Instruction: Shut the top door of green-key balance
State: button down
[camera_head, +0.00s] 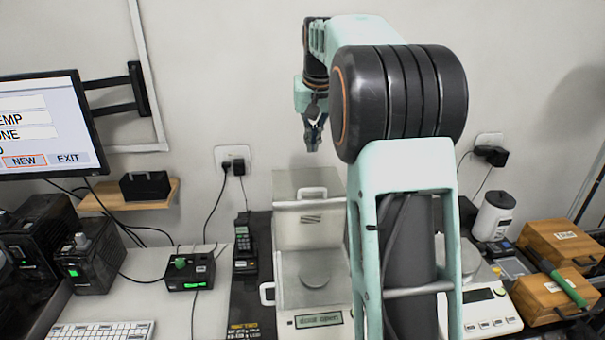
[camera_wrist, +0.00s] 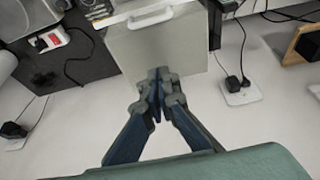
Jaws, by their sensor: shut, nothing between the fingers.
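A pale balance (camera_head: 284,240) stands left of my arm in the head view, with a round pan inside and a display that appears to read "door open". Its top door (camera_head: 300,179) is a flat pale panel with a white handle, lying back towards the wall. In the wrist view the top door (camera_wrist: 168,50) fills the upper middle, its handle at the far edge. My gripper (camera_head: 315,138) is shut and empty, above and behind the balance. In the wrist view my gripper (camera_wrist: 160,78) appears at the panel's near edge; contact is unclear. I cannot make out a green key.
My arm partly hides a second balance (camera_head: 484,309) on the right. Wooden boxes (camera_head: 560,245) and a white canister (camera_head: 494,215) stand farther right. A black handset (camera_head: 245,250) and a small green-knobbed device (camera_head: 190,270) are left. The wall with a socket (camera_head: 234,158) is close behind.

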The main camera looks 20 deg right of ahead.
jog(key=p, duration=0.1)
send_over(312, 197)
jog(key=w, duration=0.4)
jog(key=f, duration=0.9)
jog(key=shift+s+d+f, duration=0.15)
jog(key=shift+d+f, duration=0.2)
jog(key=shift+d, duration=0.05)
jog(key=s, duration=0.2)
jog(key=shift+s+a, duration=0.3)
jog(key=shift+s, duration=0.05)
jog(key=shift+s+a+f, duration=0.1)
jog(key=shift+s+f, duration=0.15)
jog(key=shift+s, duration=0.3)
